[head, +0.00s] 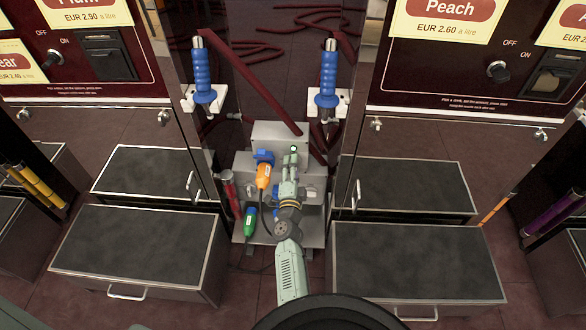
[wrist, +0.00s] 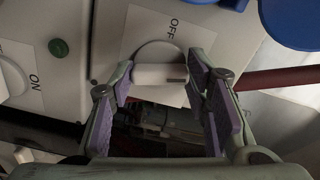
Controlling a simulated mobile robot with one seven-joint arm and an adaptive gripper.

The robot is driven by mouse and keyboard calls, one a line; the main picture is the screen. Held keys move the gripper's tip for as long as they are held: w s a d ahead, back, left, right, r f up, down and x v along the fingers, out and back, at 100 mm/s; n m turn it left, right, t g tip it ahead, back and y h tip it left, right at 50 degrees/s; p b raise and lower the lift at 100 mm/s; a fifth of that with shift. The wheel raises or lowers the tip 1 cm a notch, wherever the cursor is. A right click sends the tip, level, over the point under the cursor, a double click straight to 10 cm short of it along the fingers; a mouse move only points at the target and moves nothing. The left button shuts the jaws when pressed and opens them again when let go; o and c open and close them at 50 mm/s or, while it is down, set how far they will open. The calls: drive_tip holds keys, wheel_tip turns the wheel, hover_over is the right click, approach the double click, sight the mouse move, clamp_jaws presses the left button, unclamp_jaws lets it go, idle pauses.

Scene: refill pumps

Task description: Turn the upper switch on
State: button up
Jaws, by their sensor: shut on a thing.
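A pale switch knob (wrist: 158,74) with a dark mark at its right end sits between my gripper's fingers in the wrist view, with an OFF label (wrist: 173,27) above it. My gripper (wrist: 160,82) is shut on this knob, its purple pads on either side. In the head view my gripper (head: 290,172) is at the grey box unit (head: 280,132) between the two pumps. The arm hides the switches there. A second pale knob (wrist: 10,78) shows at the left edge of the wrist view near an ON label, with a green button (wrist: 58,48) beside it.
An orange plug (head: 263,176), a blue connector (head: 264,156) and a green plug (head: 250,221) are just left of my gripper. Blue pump nozzles (head: 202,78) and (head: 328,75) hang above. Dark-topped drawers (head: 142,245) flank the unit on both sides.

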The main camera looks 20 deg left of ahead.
drive_tip(key=shift+m, duration=1.6)
drive_tip(key=o, duration=1.2)
drive_tip(key=shift+c, duration=0.2)
drive_tip(key=v, duration=0.7)
drive_tip(key=shift+s, duration=0.3)
drive_tip(key=shift+d, duration=0.1)
